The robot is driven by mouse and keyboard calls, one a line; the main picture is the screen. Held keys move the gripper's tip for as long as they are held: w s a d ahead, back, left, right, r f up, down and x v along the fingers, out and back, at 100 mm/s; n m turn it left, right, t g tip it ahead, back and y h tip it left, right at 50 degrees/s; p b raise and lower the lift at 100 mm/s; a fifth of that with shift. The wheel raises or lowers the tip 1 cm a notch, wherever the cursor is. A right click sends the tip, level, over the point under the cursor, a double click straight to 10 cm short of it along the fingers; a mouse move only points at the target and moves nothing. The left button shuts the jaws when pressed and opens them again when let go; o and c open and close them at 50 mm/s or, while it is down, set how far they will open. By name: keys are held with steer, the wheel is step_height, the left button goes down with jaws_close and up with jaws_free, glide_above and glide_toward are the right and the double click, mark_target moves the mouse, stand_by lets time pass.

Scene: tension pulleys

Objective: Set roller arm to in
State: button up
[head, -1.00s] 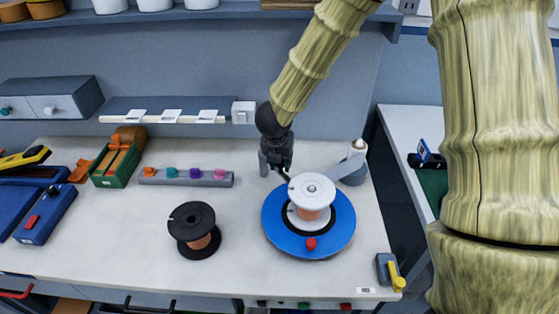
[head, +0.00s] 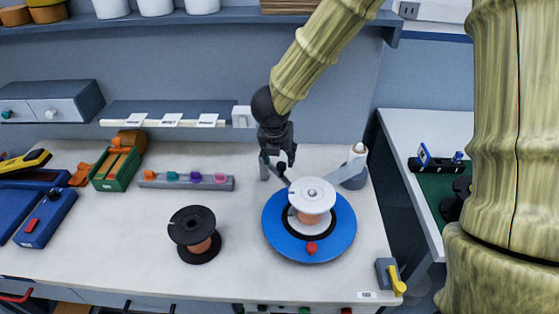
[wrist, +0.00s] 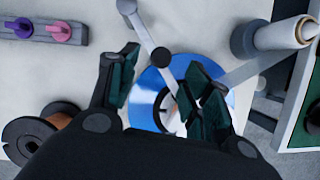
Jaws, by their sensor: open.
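A blue disc (head: 345,232) on the bench carries a white-flanged spool (head: 312,190) with copper-coloured winding. A thin pale grey arm with a dark round joint (wrist: 160,57) reaches over the disc in the wrist view. A second grey arm (wrist: 250,70) runs from a grey post with a white roller (wrist: 285,35) toward the disc; the post also shows in the head view (head: 355,172). I cannot tell which is the roller arm. My gripper (head: 277,170) is open and empty behind the spool.
A black spool (head: 191,228) stands left of the disc. A grey strip with coloured pegs (head: 187,181) lies behind it. A yellow-handled switch (head: 391,275) is at the front right. A separate table (head: 398,130) stands to the right.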

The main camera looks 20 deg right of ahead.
steer(key=shift+v, duration=2.85)
